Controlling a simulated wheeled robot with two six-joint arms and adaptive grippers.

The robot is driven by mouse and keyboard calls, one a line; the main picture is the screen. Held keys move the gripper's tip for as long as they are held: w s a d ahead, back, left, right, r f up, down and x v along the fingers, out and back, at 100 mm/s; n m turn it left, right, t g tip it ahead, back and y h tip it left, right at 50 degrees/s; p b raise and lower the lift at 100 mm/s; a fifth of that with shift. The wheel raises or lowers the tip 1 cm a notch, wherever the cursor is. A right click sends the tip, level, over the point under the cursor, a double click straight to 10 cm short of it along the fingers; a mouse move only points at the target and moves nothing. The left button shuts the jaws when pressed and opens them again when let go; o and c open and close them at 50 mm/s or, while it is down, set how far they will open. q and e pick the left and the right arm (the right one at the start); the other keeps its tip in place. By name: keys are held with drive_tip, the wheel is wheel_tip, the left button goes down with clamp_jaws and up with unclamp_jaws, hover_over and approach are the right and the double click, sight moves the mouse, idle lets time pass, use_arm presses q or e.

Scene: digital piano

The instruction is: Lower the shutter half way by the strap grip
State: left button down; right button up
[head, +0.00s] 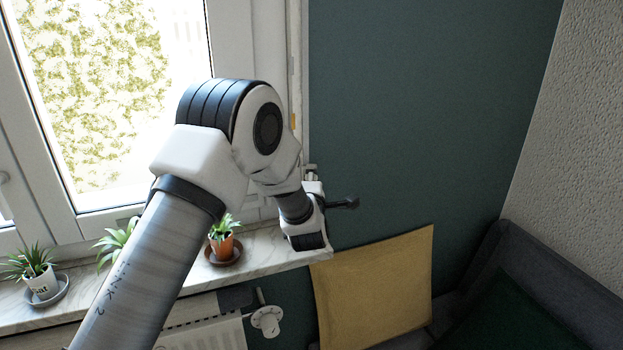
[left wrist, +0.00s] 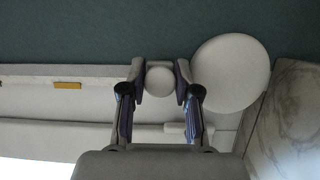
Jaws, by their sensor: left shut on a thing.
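My left arm reaches across the head view to the right edge of the window. My left gripper (head: 312,176) is there, mostly hidden behind its own wrist. In the left wrist view my left gripper (left wrist: 160,80) is shut on a small round pale knob, which looks like the strap grip (left wrist: 160,81). A larger pale disc (left wrist: 231,72) is just to the right of the knob. The window (head: 95,90) shows bright foliage through its glass, and no shutter covers the part in view. The strap itself is not clear. My right gripper is not in view.
The marble sill (head: 283,251) lies below, with a plant in an orange pot (head: 222,247) and one in a white pot (head: 42,284). The dark green wall (head: 420,120) is bare.

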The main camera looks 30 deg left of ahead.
use_arm(q)
wheel_tip(320, 180, up, 13)
drive_tip(key=shift+r+p, duration=0.1)
drive_tip(key=shift+p, duration=1.05)
drive_tip(key=c, duration=1.2)
unclamp_jaws()
drive_tip(key=shift+o, duration=0.2)
drive_tip(key=shift+w, duration=0.1)
drive_tip(key=v, duration=1.2)
drive_tip(key=shift+f, duration=0.2)
